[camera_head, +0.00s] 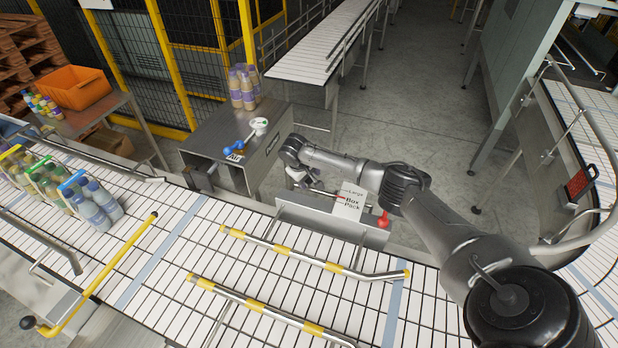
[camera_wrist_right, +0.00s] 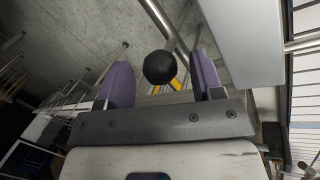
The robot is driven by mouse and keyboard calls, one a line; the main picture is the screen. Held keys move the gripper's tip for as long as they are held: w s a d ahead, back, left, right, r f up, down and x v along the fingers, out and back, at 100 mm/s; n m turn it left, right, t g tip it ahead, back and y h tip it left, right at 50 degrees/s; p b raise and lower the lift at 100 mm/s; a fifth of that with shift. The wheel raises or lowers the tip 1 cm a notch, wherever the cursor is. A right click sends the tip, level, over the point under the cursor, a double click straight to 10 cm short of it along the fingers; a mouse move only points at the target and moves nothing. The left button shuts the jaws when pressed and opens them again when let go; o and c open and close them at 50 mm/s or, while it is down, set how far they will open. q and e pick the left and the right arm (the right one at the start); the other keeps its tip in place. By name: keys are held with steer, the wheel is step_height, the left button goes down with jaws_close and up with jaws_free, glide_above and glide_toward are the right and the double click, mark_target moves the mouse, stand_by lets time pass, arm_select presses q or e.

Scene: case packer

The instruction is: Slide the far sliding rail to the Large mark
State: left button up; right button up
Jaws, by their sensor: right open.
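The far sliding rail (camera_head: 305,258) is a grey bar with yellow bands, lying across the white slatted conveyor. A white sign (camera_head: 349,203) behind it reads "Large" above "Box Pack". My right gripper (camera_head: 312,187) is behind the conveyor, left of the sign, partly hidden by my own arm. In the right wrist view my right gripper (camera_wrist_right: 162,78) is open, with purple pads on both sides of a round black knob (camera_wrist_right: 159,67) on a rod. The knob lies between the pads with visible gaps. Its link to the rail is not visible. My left gripper is out of view.
The near rail (camera_head: 262,313) lies in front of the far rail. A red knob (camera_head: 383,220) is right of the sign. A grey cabinet (camera_head: 236,135) carries bottles (camera_head: 243,88) and a blue lever. Bottle packs (camera_head: 95,203) stand on the conveyor at left.

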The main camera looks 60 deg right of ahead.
steer(key=shift+x, duration=0.8)
steer(key=shift+c, duration=0.2)
jaws_close()
